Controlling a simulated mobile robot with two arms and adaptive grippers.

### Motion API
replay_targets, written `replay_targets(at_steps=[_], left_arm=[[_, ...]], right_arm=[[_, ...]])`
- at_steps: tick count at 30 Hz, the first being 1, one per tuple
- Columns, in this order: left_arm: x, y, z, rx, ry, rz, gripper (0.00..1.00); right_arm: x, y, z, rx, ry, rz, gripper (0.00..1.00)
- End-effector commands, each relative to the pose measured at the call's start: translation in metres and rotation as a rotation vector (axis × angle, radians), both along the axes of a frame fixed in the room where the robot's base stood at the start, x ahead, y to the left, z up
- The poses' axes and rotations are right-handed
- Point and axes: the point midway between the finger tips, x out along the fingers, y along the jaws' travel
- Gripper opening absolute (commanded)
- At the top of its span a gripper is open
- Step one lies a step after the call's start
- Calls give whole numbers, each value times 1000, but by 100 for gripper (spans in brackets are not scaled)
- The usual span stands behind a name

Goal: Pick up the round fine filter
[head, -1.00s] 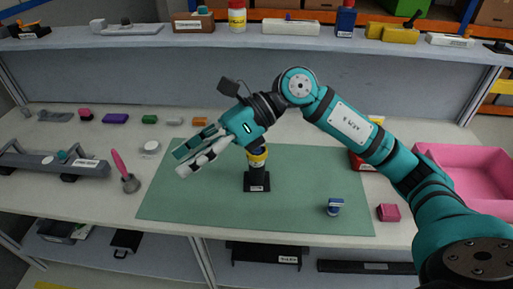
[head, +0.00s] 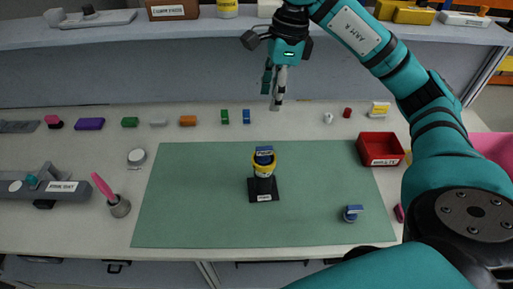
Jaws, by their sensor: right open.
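A round white disc with a grey rim (head: 137,156) lies on the bench just left of the green mat. It looks like the round fine filter, but I cannot read any label on it. My right gripper (head: 272,95) is open with its fingers pointing down. It is empty, above the back of the bench, to the right of the disc and well apart from it. My left gripper is not in view.
On the green mat (head: 200,215) stand a black holder with a yellow-ringed, blue-topped part (head: 264,165) and a small blue-topped item (head: 352,213). A pink-handled brush (head: 105,188) stands near the disc. A red tray (head: 381,149) is at right. Small coloured blocks line the back.

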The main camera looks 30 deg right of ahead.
Motion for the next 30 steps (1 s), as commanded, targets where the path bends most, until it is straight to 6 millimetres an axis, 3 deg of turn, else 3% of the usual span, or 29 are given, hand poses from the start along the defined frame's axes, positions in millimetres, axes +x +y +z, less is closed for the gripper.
replay_targets(at_steps=[6, 9, 13, 18, 21, 30], left_arm=[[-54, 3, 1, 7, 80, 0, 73], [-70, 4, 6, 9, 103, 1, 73], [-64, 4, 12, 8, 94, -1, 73], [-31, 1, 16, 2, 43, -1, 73], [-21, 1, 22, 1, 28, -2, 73], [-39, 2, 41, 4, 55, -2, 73]], right_arm=[[1, 7, -46, 1, 9, 0, 42], [2, 10, -67, 2, 8, 0, 42], [4, 13, -90, 2, 7, 0, 42], [5, 15, -106, 3, 3, 2, 42], [4, 17, -112, 3, 4, 2, 42], [0, 24, -152, 4, 4, 1, 42]])
